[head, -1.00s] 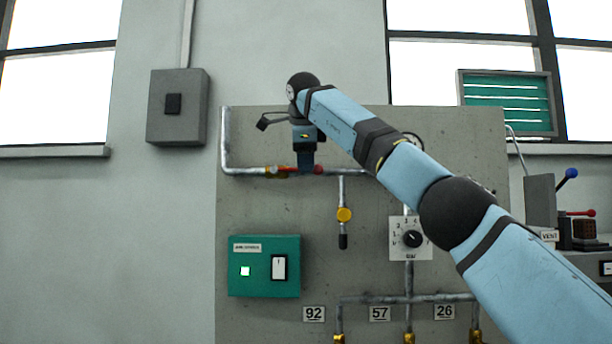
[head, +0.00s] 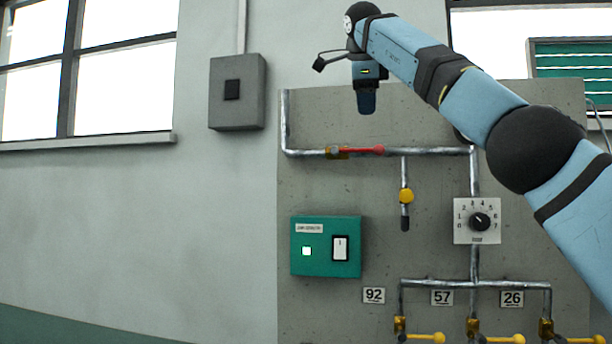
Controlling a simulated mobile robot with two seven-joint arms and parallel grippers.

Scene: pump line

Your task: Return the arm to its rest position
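My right arm comes in from the right, and its gripper (head: 367,102) points down in front of the grey panel (head: 320,200). It is above the pipe and the red-handled valve (head: 360,150), with a clear gap between. The red handle lies level along the pipe, pointing right. The fingers show edge-on as one dark block, so their opening cannot be made out; nothing is seen held in them. My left gripper is not in view.
The panel carries a green box (head: 325,262) with a lit lamp and switch, a dial (head: 479,221), a small yellow valve (head: 406,196) and several yellow-handled valves along the bottom. A grey wall box (head: 237,92) hangs to the left.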

